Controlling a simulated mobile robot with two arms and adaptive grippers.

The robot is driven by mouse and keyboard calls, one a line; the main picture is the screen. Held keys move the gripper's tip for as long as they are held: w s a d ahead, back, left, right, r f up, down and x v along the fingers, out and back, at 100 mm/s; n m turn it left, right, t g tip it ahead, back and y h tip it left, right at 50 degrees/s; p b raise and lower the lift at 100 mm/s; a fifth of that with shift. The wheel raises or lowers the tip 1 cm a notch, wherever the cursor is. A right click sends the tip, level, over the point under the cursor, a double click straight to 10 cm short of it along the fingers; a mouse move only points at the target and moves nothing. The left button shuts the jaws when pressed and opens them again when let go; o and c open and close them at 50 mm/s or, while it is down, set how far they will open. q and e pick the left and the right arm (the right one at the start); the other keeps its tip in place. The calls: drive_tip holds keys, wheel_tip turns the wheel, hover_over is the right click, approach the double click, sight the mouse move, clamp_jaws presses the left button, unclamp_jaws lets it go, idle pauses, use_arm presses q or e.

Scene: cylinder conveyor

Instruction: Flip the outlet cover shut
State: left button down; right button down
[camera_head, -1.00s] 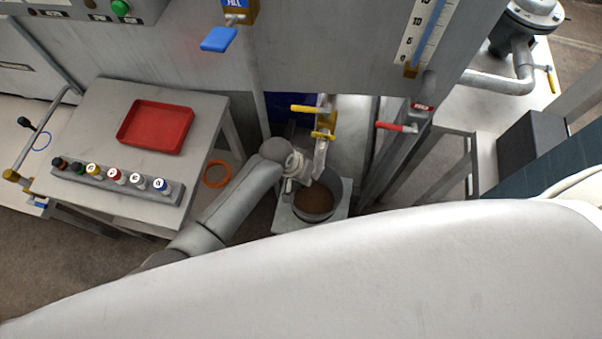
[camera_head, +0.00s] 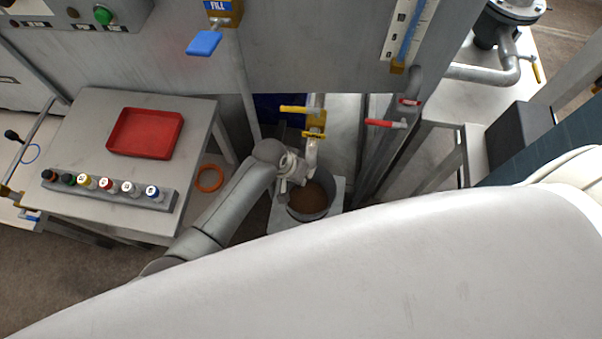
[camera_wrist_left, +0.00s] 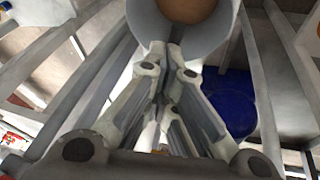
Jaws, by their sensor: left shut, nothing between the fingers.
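The outlet pipe (camera_head: 311,152), with a yellow collar (camera_head: 314,134) and a yellow lever (camera_head: 298,109), comes down above a grey bucket (camera_head: 325,190) with brown contents. I cannot make out the outlet cover or tell whether it is open. My left gripper (camera_head: 296,183) is low beside the pipe's lower end, over the bucket's left side. In the left wrist view, its fingers (camera_wrist_left: 169,58) are shut and empty, and their tips overlap the rim of the bucket (camera_wrist_left: 212,42). I cannot tell whether they touch anything. My right gripper is not in view.
A red-handled valve (camera_head: 384,123) and post stand right of the outlet. A table (camera_head: 90,130) at left holds a red tray (camera_head: 146,133) and a rack of several bottles (camera_head: 110,194). A blue container (camera_wrist_left: 230,105) lies beyond the fingers. A blue lever (camera_head: 204,43) hangs above.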

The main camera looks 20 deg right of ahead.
use_arm(q)
drive_tip(key=shift+w, duration=0.1)
idle(0.7)
drive_tip(key=shift+w+b, duration=0.35)
drive_tip(key=shift+w, duration=0.35)
drive_tip(key=shift+w+r, duration=0.1)
drive_tip(key=shift+r, duration=0.15)
